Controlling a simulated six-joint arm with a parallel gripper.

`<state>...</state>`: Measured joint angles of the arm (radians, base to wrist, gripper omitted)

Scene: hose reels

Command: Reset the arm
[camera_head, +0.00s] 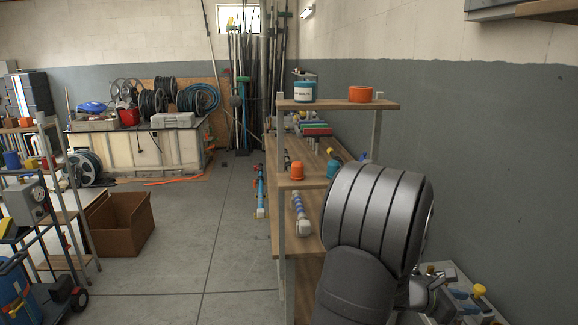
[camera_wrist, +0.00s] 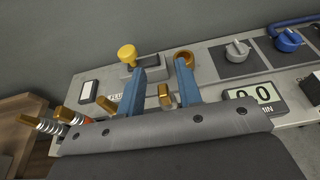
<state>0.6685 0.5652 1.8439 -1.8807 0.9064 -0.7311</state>
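My gripper (camera_wrist: 163,80) shows in the wrist view as two blue fingers spread apart, with nothing clasped between them. It is over a grey control panel (camera_wrist: 115,82). A small brass knob (camera_wrist: 165,97) shows in the gap between the fingers, and I cannot tell its distance from them. A yellow mushroom-shaped knob (camera_wrist: 127,54) is just beyond the left fingertip, and a brass ring-shaped part (camera_wrist: 185,60) is at the right fingertip. In the head view my dark arm fills the lower right and hides most of the gripper area; part of the panel (camera_head: 478,308) shows beyond it.
In the wrist view, a timer display (camera_wrist: 250,97) and rotary knobs (camera_wrist: 238,50) are at the right, with spring-mounted brass levers (camera_wrist: 45,124) at the left. In the head view, a wooden shelf (camera_head: 345,105) stands beside my arm. Open floor (camera_head: 190,220) lies left of it, with a brown box (camera_head: 122,225).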

